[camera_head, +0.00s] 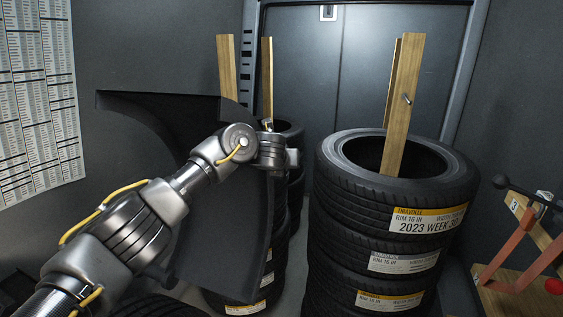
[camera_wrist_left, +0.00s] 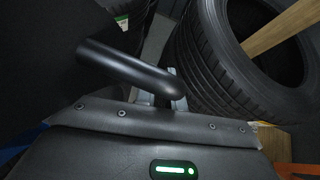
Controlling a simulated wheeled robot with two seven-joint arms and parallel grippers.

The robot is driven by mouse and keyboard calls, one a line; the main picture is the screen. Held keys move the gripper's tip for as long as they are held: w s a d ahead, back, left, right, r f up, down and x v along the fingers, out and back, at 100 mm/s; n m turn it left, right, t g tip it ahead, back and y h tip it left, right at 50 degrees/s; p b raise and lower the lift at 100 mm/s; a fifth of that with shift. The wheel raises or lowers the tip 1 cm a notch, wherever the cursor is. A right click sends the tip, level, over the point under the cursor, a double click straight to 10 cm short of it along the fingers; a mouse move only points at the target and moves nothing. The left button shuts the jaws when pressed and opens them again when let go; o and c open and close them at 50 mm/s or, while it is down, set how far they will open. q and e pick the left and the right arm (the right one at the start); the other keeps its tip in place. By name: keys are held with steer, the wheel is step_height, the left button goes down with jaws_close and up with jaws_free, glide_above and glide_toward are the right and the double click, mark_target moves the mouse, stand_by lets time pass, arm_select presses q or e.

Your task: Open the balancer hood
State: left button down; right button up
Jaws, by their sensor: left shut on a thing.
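The balancer hood (camera_head: 160,112) is a dark curved panel at the left of the head view. It stands raised, partly hidden behind my left arm. My left gripper (camera_head: 267,124) is at the hood's upper right side. In the left wrist view a black rounded bar (camera_wrist_left: 125,70) crosses in front of my left gripper (camera_wrist_left: 162,98); it looks like the hood's handle. The gripper is shut on it, though the contact is mostly hidden. My right gripper is in neither view.
A tall tyre stack (camera_head: 397,190) with wooden boards (camera_head: 403,95) stands right of my left gripper. Another stack (camera_head: 292,130) stands behind the hood. Red lever-like parts (camera_head: 512,250) are at the far right. A printed chart (camera_head: 40,95) hangs on the left wall.

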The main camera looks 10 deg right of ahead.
arm_select(q)
steer(key=shift+f, duration=0.35)
steer(key=c, duration=1.5)
jaws_free()
steer(key=shift+r, duration=0.15)
steer(key=shift+s+r, duration=0.1)
steer(key=shift+s, duration=0.05)
steer(key=shift+s+a+r+b, duration=0.1)
steer(key=shift+s+b, duration=0.15)
steer(key=shift+b, duration=0.1)
steer(key=b+v, duration=0.1)
steer(key=v, duration=0.9)
